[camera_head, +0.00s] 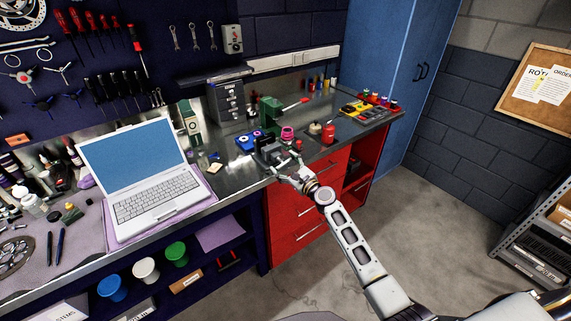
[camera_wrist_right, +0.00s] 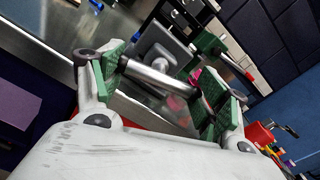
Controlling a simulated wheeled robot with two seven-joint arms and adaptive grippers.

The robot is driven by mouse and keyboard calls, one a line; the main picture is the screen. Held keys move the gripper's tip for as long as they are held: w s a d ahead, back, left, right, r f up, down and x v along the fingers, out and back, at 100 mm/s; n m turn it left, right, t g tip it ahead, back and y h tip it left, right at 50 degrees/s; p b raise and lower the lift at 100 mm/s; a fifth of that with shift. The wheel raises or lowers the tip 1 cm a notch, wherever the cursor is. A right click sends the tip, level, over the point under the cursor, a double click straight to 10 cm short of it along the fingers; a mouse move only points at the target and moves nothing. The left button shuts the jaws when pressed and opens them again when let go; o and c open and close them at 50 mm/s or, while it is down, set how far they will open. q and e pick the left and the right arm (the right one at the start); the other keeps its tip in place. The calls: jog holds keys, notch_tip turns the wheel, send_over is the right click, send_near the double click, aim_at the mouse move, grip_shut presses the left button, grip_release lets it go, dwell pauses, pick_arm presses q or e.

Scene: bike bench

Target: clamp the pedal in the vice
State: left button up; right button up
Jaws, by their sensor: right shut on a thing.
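The dark grey vice (camera_head: 268,152) sits at the front edge of the steel bench. My right gripper (camera_head: 292,172) is at its front side. In the right wrist view, the green-padded fingers (camera_wrist_right: 160,84) are set wide apart, shut on a silver bar (camera_wrist_right: 150,77) that spans from one finger to the other; it looks like the vice handle. A grey block, seemingly the vice body (camera_wrist_right: 162,62), shows just behind the bar. I cannot make out the pedal; the vice jaws are small and partly covered in the head view. My left gripper is not in view.
A green press (camera_head: 270,112) with a red-tipped lever stands behind the vice. A blue tray (camera_head: 247,142) lies left of it, and a red can (camera_head: 328,134) stands to the right. An open laptop (camera_head: 140,165) is farther left. Red drawers (camera_head: 300,212) are below.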

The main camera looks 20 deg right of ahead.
jog(key=shift+s+a+f+m, duration=0.25)
jog(key=shift+f+m, duration=0.15)
jog(key=shift+f, duration=0.1)
jog(key=o, duration=0.9)
jog(key=shift+d+r, duration=0.1)
jog(key=shift+r, duration=0.3)
jog(key=shift+d, duration=0.1)
jog(key=v, duration=1.2)
jog(key=shift+o, duration=0.4)
